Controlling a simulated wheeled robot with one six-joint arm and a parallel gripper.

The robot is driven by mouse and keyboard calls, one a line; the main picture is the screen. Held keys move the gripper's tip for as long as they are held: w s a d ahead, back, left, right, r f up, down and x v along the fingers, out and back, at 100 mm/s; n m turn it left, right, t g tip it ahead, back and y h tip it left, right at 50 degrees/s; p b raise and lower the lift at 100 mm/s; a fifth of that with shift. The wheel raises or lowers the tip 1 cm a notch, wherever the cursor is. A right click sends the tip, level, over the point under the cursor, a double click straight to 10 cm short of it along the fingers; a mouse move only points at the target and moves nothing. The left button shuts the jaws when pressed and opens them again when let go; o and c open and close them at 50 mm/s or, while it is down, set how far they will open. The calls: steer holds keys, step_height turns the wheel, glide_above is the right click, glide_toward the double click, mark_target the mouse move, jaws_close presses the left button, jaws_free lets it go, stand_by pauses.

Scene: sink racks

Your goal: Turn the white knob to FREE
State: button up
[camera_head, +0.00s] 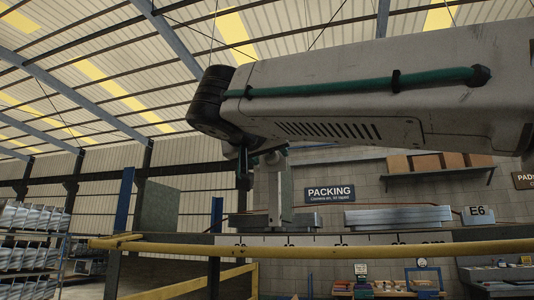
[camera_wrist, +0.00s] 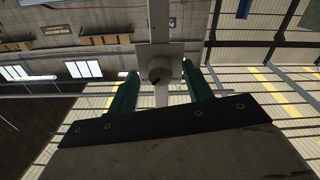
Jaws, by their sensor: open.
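In the wrist view a pale grey-white fixture (camera_wrist: 145,57) stands upright ahead of my gripper (camera_wrist: 160,72). My green fingers are open, one on each side of the knob. I cannot tell whether they touch it. No FREE marking is readable. In the head view my gripper (camera_head: 262,163) is at the top of a grey upright post (camera_head: 279,198), and the knob there is mostly hidden by my wrist and fingers.
A yellow rail (camera_head: 330,250) and a numbered scale strip (camera_head: 340,239) run across below the post. Grey stacked bars (camera_head: 398,217) lie to its right. A PACKING sign (camera_head: 330,194) and a shelf of boxes (camera_head: 438,163) are on the wall behind. A loaded rack (camera_head: 30,220) stands left.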

steer(key=c, duration=1)
steer(key=shift+o, duration=0.2)
steer(key=shift+n, duration=0.3)
steer(key=n, duration=0.8)
steer(key=shift+n, duration=0.4)
steer(key=n, duration=0.4)
steer(key=shift+n, duration=2.3)
